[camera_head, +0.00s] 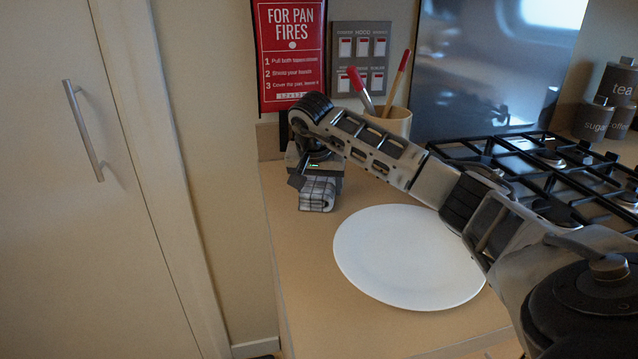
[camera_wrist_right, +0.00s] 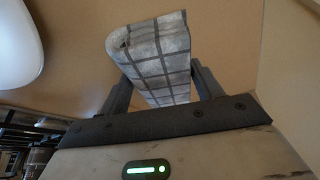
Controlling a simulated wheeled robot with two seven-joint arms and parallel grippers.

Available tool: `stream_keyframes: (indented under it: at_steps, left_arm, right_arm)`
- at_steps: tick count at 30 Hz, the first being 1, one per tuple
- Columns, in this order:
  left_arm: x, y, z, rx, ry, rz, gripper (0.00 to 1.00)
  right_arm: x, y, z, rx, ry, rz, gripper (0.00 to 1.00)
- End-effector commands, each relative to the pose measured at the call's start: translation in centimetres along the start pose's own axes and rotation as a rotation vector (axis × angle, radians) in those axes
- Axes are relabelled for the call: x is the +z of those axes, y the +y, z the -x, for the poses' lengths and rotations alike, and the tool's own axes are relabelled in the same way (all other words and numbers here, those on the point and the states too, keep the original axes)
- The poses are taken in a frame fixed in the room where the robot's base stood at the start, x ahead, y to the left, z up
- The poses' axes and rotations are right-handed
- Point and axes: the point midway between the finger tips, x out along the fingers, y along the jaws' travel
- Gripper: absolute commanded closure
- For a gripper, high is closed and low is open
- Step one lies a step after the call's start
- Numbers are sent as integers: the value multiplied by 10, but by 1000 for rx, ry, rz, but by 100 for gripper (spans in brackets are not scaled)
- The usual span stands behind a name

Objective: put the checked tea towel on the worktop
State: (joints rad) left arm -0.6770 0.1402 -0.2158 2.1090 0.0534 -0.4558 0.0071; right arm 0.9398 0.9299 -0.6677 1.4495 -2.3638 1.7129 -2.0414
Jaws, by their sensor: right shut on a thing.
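The checked tea towel (camera_head: 317,194) is a folded grey and white bundle at the far left end of the worktop (camera_head: 300,250). My right gripper (camera_head: 318,178) is shut on the towel from behind and above. In the right wrist view the towel (camera_wrist_right: 158,55) stands out between the two dark fingers of the gripper (camera_wrist_right: 162,88). Its lower end is at or close to the worktop; I cannot tell whether it touches. My left gripper is not in view.
A white plate (camera_head: 405,262) lies on the worktop in front of the towel. A utensil pot (camera_head: 398,122) stands behind my right arm, and a gas hob (camera_head: 550,165) is to the right. A red fire sign (camera_head: 291,50) hangs on the wall. Bare worktop lies left of the plate.

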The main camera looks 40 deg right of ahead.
Motion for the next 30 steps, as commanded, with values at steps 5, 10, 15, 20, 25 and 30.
stream_keyframes:
  at_steps: [5, 10, 15, 20, 25, 30]
  left_arm:
    - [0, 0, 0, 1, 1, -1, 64]
    - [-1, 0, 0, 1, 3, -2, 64]
    - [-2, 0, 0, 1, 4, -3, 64]
    - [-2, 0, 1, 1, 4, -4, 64]
    - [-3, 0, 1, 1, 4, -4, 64]
    - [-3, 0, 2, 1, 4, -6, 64]
  right_arm:
    - [1, 0, -3, 1, 0, 0, 32]
    - [1, 0, -3, 1, 0, 0, 13]
    - [1, 0, -2, 1, 0, 0, 13]
    - [-1, -1, 10, -3, 3, 0, 13]
    - [-2, -1, 43, -4, 5, 0, 13]
    - [-1, -1, 80, -4, 4, 0, 13]
